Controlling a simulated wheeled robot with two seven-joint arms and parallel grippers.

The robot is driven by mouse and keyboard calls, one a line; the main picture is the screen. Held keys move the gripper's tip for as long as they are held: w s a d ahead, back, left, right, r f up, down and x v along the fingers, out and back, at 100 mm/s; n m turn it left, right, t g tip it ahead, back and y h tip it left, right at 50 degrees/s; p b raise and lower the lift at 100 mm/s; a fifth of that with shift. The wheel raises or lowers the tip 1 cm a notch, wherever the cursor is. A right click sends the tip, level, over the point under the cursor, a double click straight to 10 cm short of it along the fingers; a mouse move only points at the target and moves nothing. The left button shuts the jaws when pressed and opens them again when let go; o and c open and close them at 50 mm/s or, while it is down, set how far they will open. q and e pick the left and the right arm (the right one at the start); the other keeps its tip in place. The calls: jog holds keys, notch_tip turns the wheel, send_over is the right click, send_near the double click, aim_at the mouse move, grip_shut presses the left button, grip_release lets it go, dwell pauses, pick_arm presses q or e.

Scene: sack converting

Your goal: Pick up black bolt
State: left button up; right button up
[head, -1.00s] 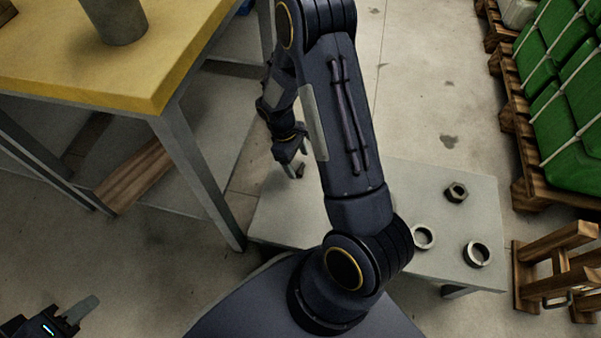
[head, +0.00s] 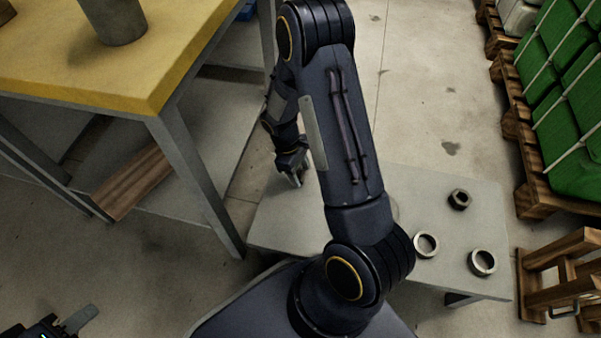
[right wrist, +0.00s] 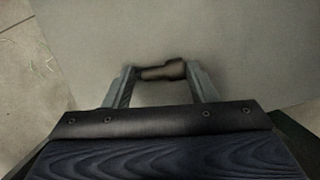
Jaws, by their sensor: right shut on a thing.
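The black bolt (right wrist: 162,70) lies between the two fingertips of my right gripper (right wrist: 160,75) in the right wrist view. It looks dark and slightly blurred, with the grey table top behind it. The fingers are shut on it from both sides. In the head view my right gripper (head: 294,179) points down at the left part of the low grey table (head: 450,235), and the bolt cannot be made out there. My left gripper (head: 82,318) is at the bottom left corner, away from the table; only part of it shows.
A dark nut (head: 459,199) and two metal rings (head: 426,245) (head: 482,262) lie on the table's right side. A yellow-topped workbench (head: 130,85) bearing a grey cylinder (head: 118,25) stands at the left. Pallets of green sacks (head: 568,140) and a wooden stand (head: 560,275) are at the right.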

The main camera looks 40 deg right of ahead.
jog(key=shift+r+p, duration=0.3)
jog(key=shift+r, duration=0.4)
jog(key=s+a+r+p, duration=0.2)
jog(key=a+r+p, duration=0.5)
jog(key=a+r, duration=0.4)
jog(key=a, duration=0.3)
jog(key=shift+r, duration=0.25)
